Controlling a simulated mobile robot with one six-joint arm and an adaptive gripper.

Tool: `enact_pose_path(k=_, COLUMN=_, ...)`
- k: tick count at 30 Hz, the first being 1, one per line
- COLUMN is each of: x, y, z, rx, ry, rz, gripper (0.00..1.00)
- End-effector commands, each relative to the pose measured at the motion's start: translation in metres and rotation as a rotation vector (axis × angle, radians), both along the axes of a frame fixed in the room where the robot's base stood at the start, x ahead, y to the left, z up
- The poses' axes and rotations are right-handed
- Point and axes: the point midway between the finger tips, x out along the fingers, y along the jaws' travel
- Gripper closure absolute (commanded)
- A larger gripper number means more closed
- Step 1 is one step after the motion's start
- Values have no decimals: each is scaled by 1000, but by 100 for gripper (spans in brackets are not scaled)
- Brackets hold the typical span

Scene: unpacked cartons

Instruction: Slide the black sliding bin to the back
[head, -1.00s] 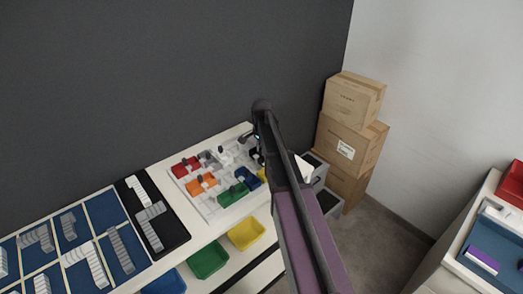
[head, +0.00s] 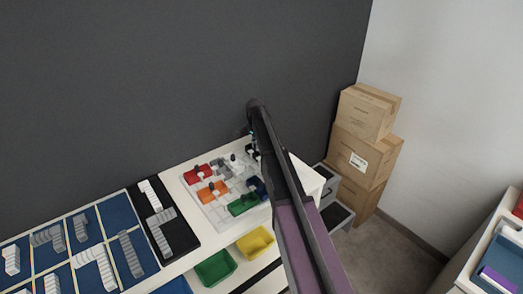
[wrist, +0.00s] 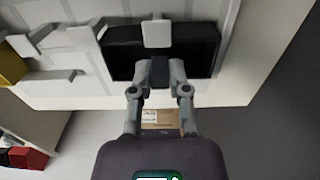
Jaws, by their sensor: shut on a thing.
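The black sliding bin (wrist: 202,48) is a dark, wide box with a pale tab at its middle. It lies in the upper middle of the wrist view. My gripper (wrist: 160,70) is shut on the bin's dark grip at its near side. In the head view only a small dark part of the bin (head: 252,150) shows beside my arm, at the back right of the white slotted board (head: 206,205). My arm hides most of the bin and the fingertips there.
Red (head: 196,174), orange (head: 211,193), green (head: 243,205) and blue bins stand on the board, with a grey one near the back. Stacked cartons (head: 357,160) stand right of the table. The dark wall (head: 170,80) rises behind it.

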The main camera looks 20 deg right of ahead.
Motion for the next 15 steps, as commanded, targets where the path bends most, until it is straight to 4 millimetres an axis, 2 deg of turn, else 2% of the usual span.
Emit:
enact_pose_path(k=8, x=5, y=2, z=0, rx=3, ry=-12, rz=1, gripper=100)
enact_pose_path(k=9, x=6, y=2, z=0, rx=4, ry=-13, rz=1, gripper=66)
enact_pose_path(k=11, x=6, y=2, z=0, rx=4, ry=-13, rz=1, gripper=48)
enact_pose_path(k=12, x=5, y=2, z=0, rx=3, ry=-12, rz=1, gripper=43)
enact_pose_path(k=15, x=5, y=1, z=0, rx=3, ry=-10, rz=1, gripper=43)
